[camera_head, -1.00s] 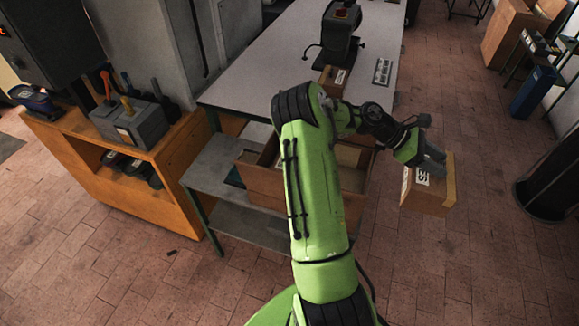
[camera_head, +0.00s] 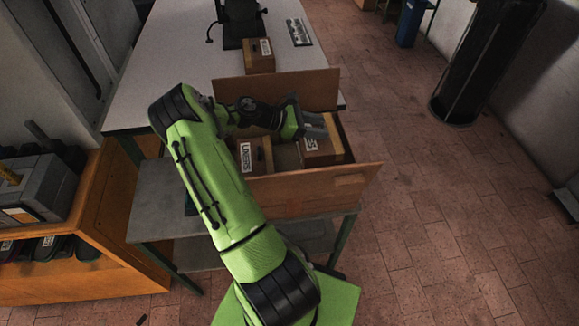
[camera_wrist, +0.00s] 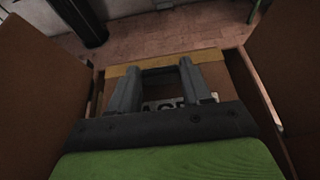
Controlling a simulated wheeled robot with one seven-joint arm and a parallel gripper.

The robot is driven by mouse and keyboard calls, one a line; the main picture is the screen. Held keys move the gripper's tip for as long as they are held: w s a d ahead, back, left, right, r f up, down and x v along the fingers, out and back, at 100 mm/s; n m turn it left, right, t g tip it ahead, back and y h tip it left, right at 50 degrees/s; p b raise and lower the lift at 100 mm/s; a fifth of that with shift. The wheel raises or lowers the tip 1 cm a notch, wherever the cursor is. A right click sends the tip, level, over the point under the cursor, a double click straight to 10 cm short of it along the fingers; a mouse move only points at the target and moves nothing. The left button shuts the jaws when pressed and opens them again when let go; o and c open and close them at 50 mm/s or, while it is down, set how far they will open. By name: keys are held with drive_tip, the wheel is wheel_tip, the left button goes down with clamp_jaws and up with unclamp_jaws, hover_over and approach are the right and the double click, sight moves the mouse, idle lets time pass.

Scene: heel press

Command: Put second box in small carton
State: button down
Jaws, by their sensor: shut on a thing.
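My gripper (camera_head: 314,127) is shut on a brown box (camera_head: 322,153) with a white label. It holds the box at the right part of the open carton (camera_head: 310,196), between its walls. In the wrist view my gripper (camera_wrist: 160,75) has both fingers on the box (camera_wrist: 208,76), and the carton walls (camera_wrist: 42,88) rise on both sides. I cannot tell whether the box touches the carton floor. Another labelled box (camera_head: 255,160) sits inside the carton on the left. My arm hides the carton's left part.
The carton stands on a grey low shelf table (camera_head: 160,208) in front of a long worktable (camera_head: 165,50). A third labelled box (camera_head: 259,57) stands on the worktable by a dark press (camera_head: 240,18). A wooden cabinet (camera_head: 110,215) is at left.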

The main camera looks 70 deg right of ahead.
drive_tip(key=shift+s+d+f+b, duration=0.1)
drive_tip(key=shift+f+b, duration=0.2)
drive_tip(key=shift+f, duration=1.9)
drive_tip(key=shift+s+f+b, duration=0.1)
drive_tip(key=shift+f+b, duration=0.2)
drive_tip(key=shift+f, duration=1.85)
drive_tip(key=shift+c, duration=2.4)
unclamp_jaws()
drive_tip(key=shift+r+p, duration=0.3)
drive_tip(key=shift+r, duration=0.1)
drive_tip(key=v, duration=1.2)
drive_tip(key=shift+r, duration=0.25)
drive_tip(key=shift+w, duration=0.1)
